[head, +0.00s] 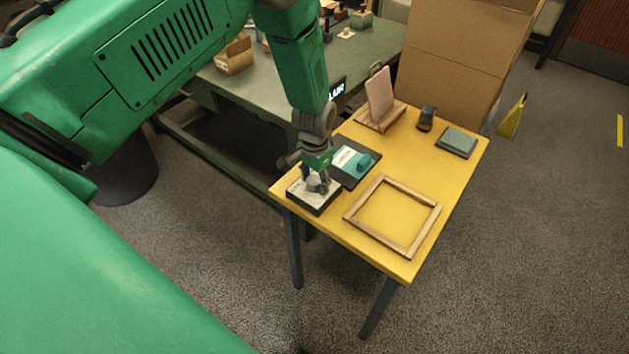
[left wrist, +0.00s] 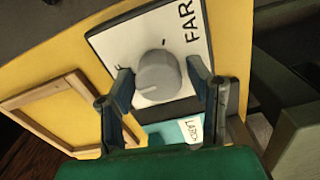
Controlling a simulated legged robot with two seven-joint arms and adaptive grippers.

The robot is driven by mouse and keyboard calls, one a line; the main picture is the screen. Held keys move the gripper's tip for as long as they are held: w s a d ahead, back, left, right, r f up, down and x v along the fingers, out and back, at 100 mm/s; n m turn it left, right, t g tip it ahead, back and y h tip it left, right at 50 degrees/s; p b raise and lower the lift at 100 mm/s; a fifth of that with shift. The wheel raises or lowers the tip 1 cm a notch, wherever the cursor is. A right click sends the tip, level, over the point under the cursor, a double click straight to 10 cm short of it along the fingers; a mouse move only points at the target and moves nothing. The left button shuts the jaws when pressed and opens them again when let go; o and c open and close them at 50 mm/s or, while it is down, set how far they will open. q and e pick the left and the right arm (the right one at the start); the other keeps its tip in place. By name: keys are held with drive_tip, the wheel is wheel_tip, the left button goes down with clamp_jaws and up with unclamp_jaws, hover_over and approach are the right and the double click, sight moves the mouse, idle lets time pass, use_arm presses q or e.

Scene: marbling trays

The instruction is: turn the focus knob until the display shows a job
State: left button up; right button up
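The focus knob (left wrist: 158,76) is a grey round knob on a white plate (left wrist: 112,45) with a dark edge; the word FAR shows on the plate. The plate also shows in the head view (head: 325,199) at the yellow table's near left corner. My left gripper (head: 317,187) points down over the knob. In the left wrist view its two fingers (left wrist: 160,80) stand open on either side of the knob, with a small gap visible at least on the right. The dark display (head: 337,89) shows the letters LUR; my arm hides its left part. My right gripper is not in view.
On the yellow table (head: 400,168), a dark board with a teal block (head: 364,163) and a labelled card lies behind the knob plate. A wooden frame (head: 431,226) lies to the right. A pink panel on a wooden stand (head: 380,93) and a grey-topped block (head: 457,141) stand farther back.

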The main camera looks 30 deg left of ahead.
sight(315, 178)
use_arm(q)
drive_tip(key=shift+r, duration=0.3)
wheel_tip(315, 178, up, 11)
idle(0.5)
idle(0.4)
drive_tip(key=s+f, duration=0.2)
drive_tip(key=s+f+b, duration=0.1)
drive_tip(key=s+f, duration=0.1)
drive_tip(key=f, duration=0.1)
drive_tip(key=s+f, duration=0.2)
drive_tip(key=shift+d+f, duration=0.15)
drive_tip(key=shift+d, duration=0.15)
drive_tip(key=s+d+f+n+b, duration=0.1)
drive_tip(key=s+f, duration=0.4)
drive_tip(key=s, duration=0.7)
drive_tip(key=s+d+f+b, duration=0.1)
drive_tip(key=s+f+b, duration=0.2)
drive_tip(key=s, duration=0.9)
wheel_tip(315, 178, down, 3)
drive_tip(key=shift+s+d+r+n+t, duration=0.2)
drive_tip(key=shift+d+n+t, duration=0.1)
drive_tip(key=shift+d+n, duration=0.1)
